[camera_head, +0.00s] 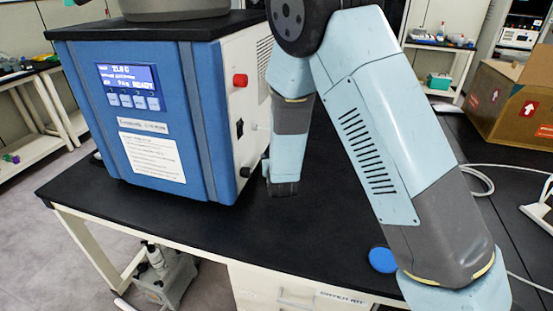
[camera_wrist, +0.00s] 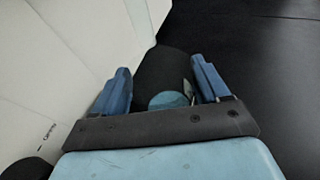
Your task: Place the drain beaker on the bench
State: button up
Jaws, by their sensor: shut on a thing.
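The blue freeze dryer (camera_head: 140,120) stands on the black bench (camera_head: 300,225), with its white side panel facing right. My gripper (camera_head: 281,188) hangs low over the bench, just right of that panel near a black fitting (camera_head: 246,172). In the wrist view, the two blue fingers of my gripper (camera_wrist: 160,64) are shut on a dark rounded vessel with a teal disc inside, the drain beaker (camera_wrist: 170,99). A small pale mark shows on its right side. In the head view the beaker is hidden by my arm. I cannot tell whether it touches the bench.
A red knob (camera_head: 240,80) sticks out of the dryer's side panel. A flat blue round thing (camera_head: 382,260) lies near the bench's front edge beside my arm. A cardboard box (camera_head: 510,105) and a white cable (camera_head: 485,180) lie at right. Bench in front of the dryer is bare.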

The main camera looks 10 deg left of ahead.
jog(key=shift+f, duration=0.4)
jog(key=o, duration=1.2)
